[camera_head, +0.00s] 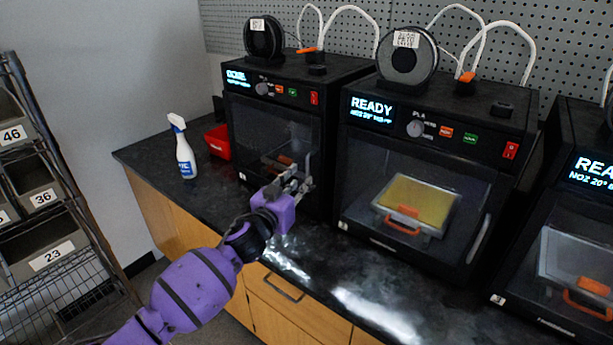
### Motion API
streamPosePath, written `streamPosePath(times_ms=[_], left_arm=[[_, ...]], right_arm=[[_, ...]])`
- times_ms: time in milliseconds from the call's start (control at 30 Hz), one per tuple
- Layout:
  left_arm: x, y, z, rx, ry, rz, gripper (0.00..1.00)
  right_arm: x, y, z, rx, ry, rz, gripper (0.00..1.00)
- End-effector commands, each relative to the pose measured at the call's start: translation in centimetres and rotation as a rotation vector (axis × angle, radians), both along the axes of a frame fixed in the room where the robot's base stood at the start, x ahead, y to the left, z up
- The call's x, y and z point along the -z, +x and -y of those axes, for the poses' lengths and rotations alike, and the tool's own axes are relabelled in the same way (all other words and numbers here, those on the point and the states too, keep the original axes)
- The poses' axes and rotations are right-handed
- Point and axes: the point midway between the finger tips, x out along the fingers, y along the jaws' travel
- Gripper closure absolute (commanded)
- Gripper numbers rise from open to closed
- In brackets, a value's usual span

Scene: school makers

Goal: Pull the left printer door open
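The left printer (255,82) is a black box with a lit display and a dark see-through front door (262,130). The door looks closed. My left gripper (297,178) is purple with grey metal fingers and is in front of the lower right part of this door, by its right edge. The fingers overlap the place where a handle could be, so I cannot tell whether they touch or hold one. The finger gap is too small to judge. My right gripper is not in view.
A middle printer (440,118) marked READY holds a yellow plate (418,203). Another printer (585,190) stands at the right. A white spray bottle (184,152) and red bin (219,141) stand on the black counter (150,154). A bin rack (40,200) is at left.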

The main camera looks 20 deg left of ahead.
Motion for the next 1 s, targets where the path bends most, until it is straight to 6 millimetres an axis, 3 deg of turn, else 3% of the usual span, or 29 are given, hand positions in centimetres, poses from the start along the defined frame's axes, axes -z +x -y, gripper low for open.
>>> streamPosePath(times_ms=[200,567,767,1000], left_arm=[[0.1,2.7,0.5,0.001,0.001,-0.001,0.73],[0.0,3.3,0.5,0.001,0.0,-0.001,0.73],[0.0,3.3,0.5,0.001,0.0,-0.001,0.99],[0.0,3.2,0.6,0.001,0.001,0.0,1.0]], right_arm=[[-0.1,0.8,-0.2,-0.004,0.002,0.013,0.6],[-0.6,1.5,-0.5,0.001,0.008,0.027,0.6],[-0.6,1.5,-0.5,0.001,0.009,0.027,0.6],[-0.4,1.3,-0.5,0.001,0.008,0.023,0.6]])
